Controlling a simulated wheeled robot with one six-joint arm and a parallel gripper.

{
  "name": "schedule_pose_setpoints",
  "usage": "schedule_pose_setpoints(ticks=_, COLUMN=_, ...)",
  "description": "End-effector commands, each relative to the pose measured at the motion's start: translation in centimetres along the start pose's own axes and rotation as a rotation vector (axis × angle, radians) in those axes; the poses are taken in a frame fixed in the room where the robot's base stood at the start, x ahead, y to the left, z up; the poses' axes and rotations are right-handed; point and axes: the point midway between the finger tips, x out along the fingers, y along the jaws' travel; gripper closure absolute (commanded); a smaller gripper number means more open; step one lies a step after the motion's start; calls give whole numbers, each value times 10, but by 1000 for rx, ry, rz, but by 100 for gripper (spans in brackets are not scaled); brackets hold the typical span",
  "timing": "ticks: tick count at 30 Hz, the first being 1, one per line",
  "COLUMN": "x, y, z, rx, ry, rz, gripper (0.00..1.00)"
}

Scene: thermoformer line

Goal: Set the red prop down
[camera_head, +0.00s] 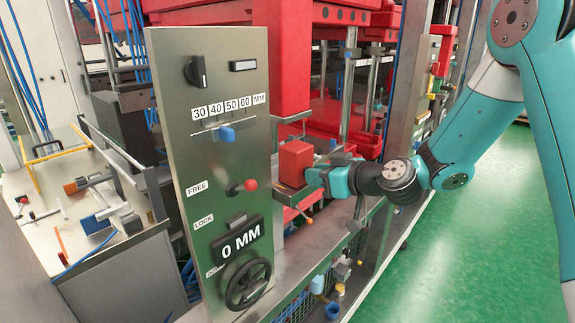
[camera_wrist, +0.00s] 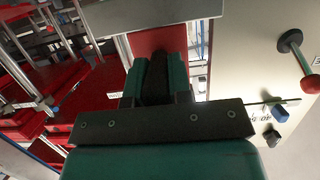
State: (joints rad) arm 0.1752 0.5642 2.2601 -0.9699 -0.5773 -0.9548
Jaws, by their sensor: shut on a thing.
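The red prop (camera_head: 295,163) is an upright red block just right of the control panel in the head view. My gripper (camera_head: 312,177) reaches it from the right and is shut on it. In the wrist view the prop (camera_wrist: 157,40) shows as a red face beyond the teal and dark fingers of my gripper (camera_wrist: 160,68). The fingers hide part of it.
The metal control panel (camera_head: 212,110) stands close left of the prop, with a red-knobbed lever (camera_head: 249,185), a blue slider (camera_head: 226,134) and a handwheel (camera_head: 247,284). Red machine frames (camera_head: 282,60) rise behind. A tool-strewn bench (camera_head: 50,218) is at left. Green floor (camera_head: 470,240) is clear at right.

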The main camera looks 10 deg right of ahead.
Motion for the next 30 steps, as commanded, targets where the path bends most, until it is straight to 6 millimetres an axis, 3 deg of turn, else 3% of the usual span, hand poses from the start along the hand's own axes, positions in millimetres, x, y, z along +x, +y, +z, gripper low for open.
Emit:
schedule_pose_setpoints(ticks=13, x=-4, y=0, z=-1, rx=-1, ry=4, rz=1, gripper=100)
schedule_pose_setpoints(ticks=14, x=-4, y=0, z=-1, rx=-1, ry=4, rz=1, gripper=74)
schedule_pose_setpoints(ticks=17, x=-4, y=0, z=0, rx=-1, ry=3, rz=1, gripper=51)
schedule_pose_setpoints(ticks=26, x=-5, y=0, z=3, rx=1, ry=-3, rz=1, gripper=51)
schedule_pose_setpoints(ticks=30, x=-17, y=1, z=4, rx=0, ry=-1, rz=4, gripper=51)
